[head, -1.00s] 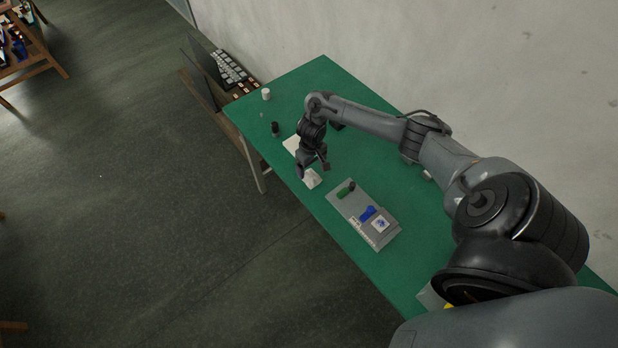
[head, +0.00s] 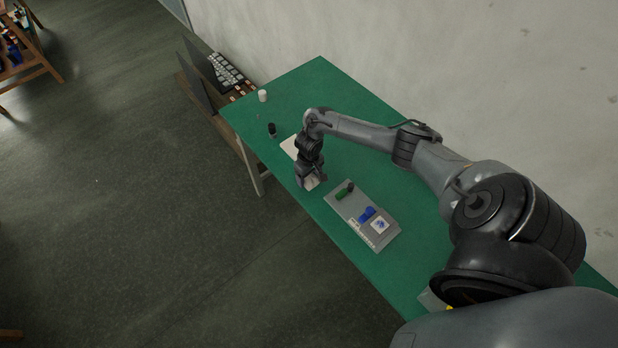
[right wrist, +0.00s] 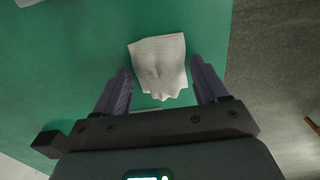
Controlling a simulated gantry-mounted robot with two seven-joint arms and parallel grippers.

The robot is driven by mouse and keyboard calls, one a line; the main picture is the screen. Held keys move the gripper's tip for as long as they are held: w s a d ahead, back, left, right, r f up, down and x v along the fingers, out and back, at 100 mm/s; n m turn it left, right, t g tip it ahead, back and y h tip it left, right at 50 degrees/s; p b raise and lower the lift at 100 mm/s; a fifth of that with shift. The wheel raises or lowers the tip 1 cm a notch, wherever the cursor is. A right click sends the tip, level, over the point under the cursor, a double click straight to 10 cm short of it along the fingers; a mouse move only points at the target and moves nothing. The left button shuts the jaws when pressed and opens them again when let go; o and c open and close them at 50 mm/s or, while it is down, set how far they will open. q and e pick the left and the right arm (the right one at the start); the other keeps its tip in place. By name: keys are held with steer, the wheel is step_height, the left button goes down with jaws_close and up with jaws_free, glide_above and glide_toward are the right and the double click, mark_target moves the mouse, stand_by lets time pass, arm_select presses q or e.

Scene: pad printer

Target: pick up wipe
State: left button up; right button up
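The wipe (right wrist: 158,62) is a crumpled white cloth on the green table top. In the right wrist view it lies between and slightly beyond the two fingers of my right gripper (right wrist: 160,85). The fingers are apart, with a gap to the cloth on each side. My left gripper is not in view.
A grey pad printer base (head: 385,236) with green and blue parts sits just right of the gripper. A white sheet (head: 289,147), a dark bottle (head: 272,130) and a white cup (head: 263,96) stand to the left. The green table (head: 318,85) is clear at the back.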

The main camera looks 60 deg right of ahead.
mark_target(311, 175)
steer(key=c, duration=0.8)
steer(key=shift+r, duration=0.1)
steer(key=shift+r, duration=0.5)
steer(key=r, duration=0.1)
steer(key=r+p, duration=0.1)
steer(key=r, duration=0.1)
steer(key=shift+s+d+r+p, duration=0.2)
steer(key=shift+s+r+p, duration=0.1)
steer(key=shift+s, duration=0.05)
steer(key=s+d+r+p, duration=0.1)
steer(key=s+r, duration=0.2)
steer(key=s, duration=0.2)
steer(key=s+d+r+p, duration=0.1)
steer(key=s+d+r, duration=0.1)
steer(key=s, duration=0.3)
steer(key=shift+s+d+r, duration=0.15)
steer(key=shift+d+r, duration=0.15)
steer(key=shift+r, duration=0.3)
